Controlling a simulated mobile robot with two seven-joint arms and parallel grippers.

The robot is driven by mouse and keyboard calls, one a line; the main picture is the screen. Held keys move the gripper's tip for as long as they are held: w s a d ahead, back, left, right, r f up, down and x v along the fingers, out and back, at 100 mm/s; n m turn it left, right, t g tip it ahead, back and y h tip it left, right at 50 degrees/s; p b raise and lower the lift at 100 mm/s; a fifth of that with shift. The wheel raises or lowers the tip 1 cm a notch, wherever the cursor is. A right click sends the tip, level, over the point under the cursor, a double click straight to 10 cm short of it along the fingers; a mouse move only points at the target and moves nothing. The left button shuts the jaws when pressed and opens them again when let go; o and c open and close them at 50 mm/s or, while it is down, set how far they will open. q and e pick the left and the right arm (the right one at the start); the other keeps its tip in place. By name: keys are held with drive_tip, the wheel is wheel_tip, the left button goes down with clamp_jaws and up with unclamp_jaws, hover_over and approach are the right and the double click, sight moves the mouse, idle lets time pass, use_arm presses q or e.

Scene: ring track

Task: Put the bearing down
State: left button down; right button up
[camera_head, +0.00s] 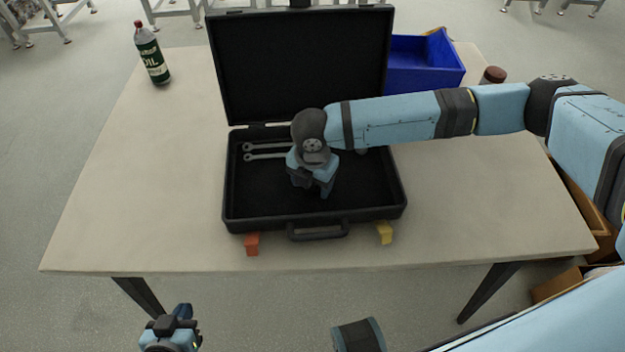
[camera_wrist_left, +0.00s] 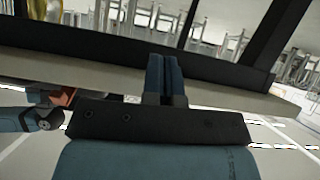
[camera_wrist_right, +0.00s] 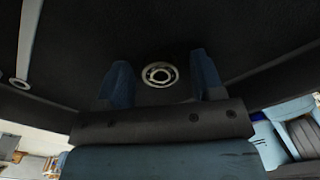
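The bearing (camera_wrist_right: 159,75), a small pale metal ring, lies on the black floor of the open case in the right wrist view. In the head view it is hidden by my right arm. My right gripper (camera_head: 313,190) is over the case's interior. In the right wrist view its fingers (camera_wrist_right: 163,80) are spread, with the bearing showing in the gap between them, apart from both. My left gripper (camera_head: 174,326) is in front of the table, low in the head view. In the left wrist view its fingers (camera_wrist_left: 164,80) are together with nothing visible between them.
The black case (camera_head: 262,222) stands on the table (camera_head: 140,190), lid up, with two wrenches (camera_head: 263,156) inside. An orange block (camera_head: 252,245) and a yellow block (camera_head: 384,233) are at its front. A bottle (camera_head: 152,55), blue bin (camera_head: 425,68) and brown-capped jar (camera_head: 493,75) stand behind.

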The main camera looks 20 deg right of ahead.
drive_tip(key=shift+r, duration=0.2)
use_arm(q)
drive_tip(key=shift+s+r+p, duration=0.1)
drive_tip(key=shift+r+p, duration=0.15)
drive_tip(key=shift+p, duration=0.6)
use_arm(e)
wheel_tip(320, 180, up, 12)
use_arm(q)
drive_tip(key=shift+r, duration=0.1)
